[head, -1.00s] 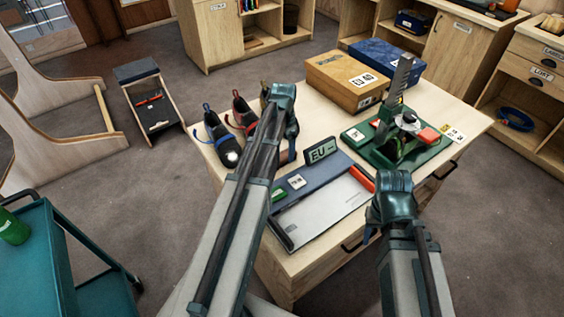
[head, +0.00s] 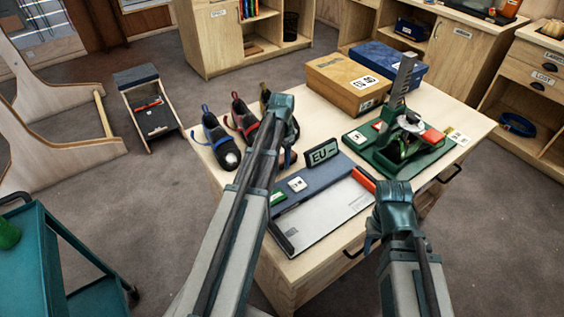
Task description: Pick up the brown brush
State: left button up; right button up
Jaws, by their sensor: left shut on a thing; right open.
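I cannot make out a brown brush in the head view. My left gripper (head: 283,110) is over the far left part of the wooden table (head: 325,112), beside the row of climbing shoes (head: 222,142). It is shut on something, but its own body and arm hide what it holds. My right gripper (head: 385,225) is open and appears empty, near the table's front right edge, to the right of the foot-measuring board (head: 325,215). Its fingertips are mostly hidden.
A brown box (head: 345,78) and a blue box (head: 390,60) stand at the back of the table. A green tool stand (head: 405,145) is at the right, and an EU sign (head: 322,153) stands behind the board. A teal cart (head: 45,270) and a low stool (head: 150,110) are at left.

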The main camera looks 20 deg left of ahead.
aim_at(282, 158)
pick_arm(q)
grip_shut()
jog(key=shift+r, duration=0.1)
notch_tip(282, 158, up, 10)
jog(key=p, duration=1)
jog(key=shift+o, duration=2.3)
grip_release()
jog(key=c, duration=0.5)
